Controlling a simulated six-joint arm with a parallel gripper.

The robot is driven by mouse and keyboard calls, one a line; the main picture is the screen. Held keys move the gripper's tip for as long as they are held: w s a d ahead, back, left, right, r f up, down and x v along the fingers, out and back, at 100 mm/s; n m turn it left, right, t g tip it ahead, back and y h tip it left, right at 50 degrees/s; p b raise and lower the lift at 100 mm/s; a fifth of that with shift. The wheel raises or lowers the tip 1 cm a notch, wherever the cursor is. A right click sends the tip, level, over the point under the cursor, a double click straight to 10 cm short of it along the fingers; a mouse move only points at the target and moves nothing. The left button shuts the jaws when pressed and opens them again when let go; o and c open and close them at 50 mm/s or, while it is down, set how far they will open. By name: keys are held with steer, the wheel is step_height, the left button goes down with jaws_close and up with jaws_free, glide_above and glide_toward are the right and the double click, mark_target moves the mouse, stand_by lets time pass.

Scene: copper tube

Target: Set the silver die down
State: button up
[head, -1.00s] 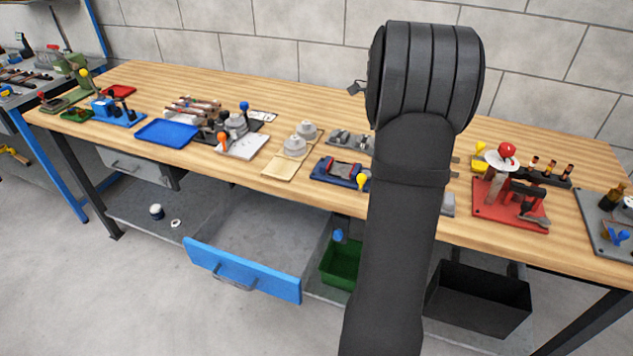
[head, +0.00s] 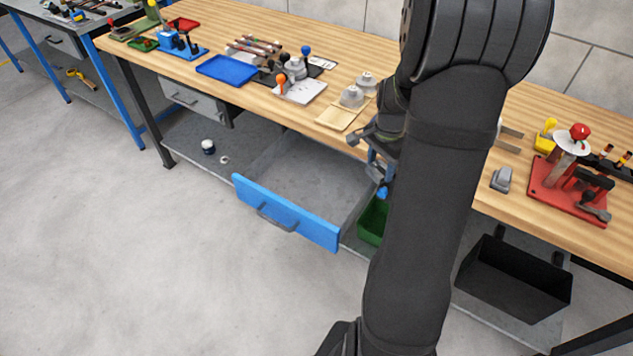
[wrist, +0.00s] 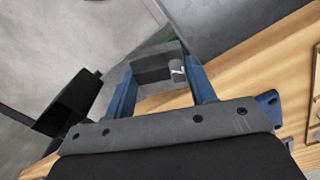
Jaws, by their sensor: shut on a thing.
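My gripper (wrist: 161,80) has blue fingers and is shut on the silver die (wrist: 153,67), a grey block with a short round part on it. In the wrist view the die sits between the fingertips, with the wooden bench top behind and beside it. In the head view my gripper (head: 377,170) points down by the bench's front edge, and my dark arm hides much of it. The die is hard to make out there. It appears to be held in the air, touching no surface that I can make out.
A blue-fronted drawer (head: 285,215) stands open below the bench. A green bin (head: 371,222) is beside it, with a blue knob near it. A black bin (head: 512,283) is at right. On the wooden bench (head: 465,150) are a grey block (head: 502,179) and a red-based press (head: 568,190).

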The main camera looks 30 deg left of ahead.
steer(key=s+a+f+n, duration=0.1)
steer(key=f, duration=0.1)
steer(key=s+a+f+n, duration=0.1)
steer(key=n, duration=0.1)
steer(key=a+f+n, duration=0.1)
steer(key=f, duration=0.1)
steer(key=shift+s+f+n, duration=0.3)
steer(key=shift+s+f, duration=0.05)
steer(key=shift+s, duration=0.05)
glide_above(322, 202)
step_height(322, 202, down, 7)
steer(key=shift+f, duration=1.95)
steer(key=shift+f, duration=0.1)
steer(key=shift+f, duration=0.1)
steer(key=o, duration=1.3)
step_height(322, 202, up, 12)
steer(key=shift+r, duration=0.2)
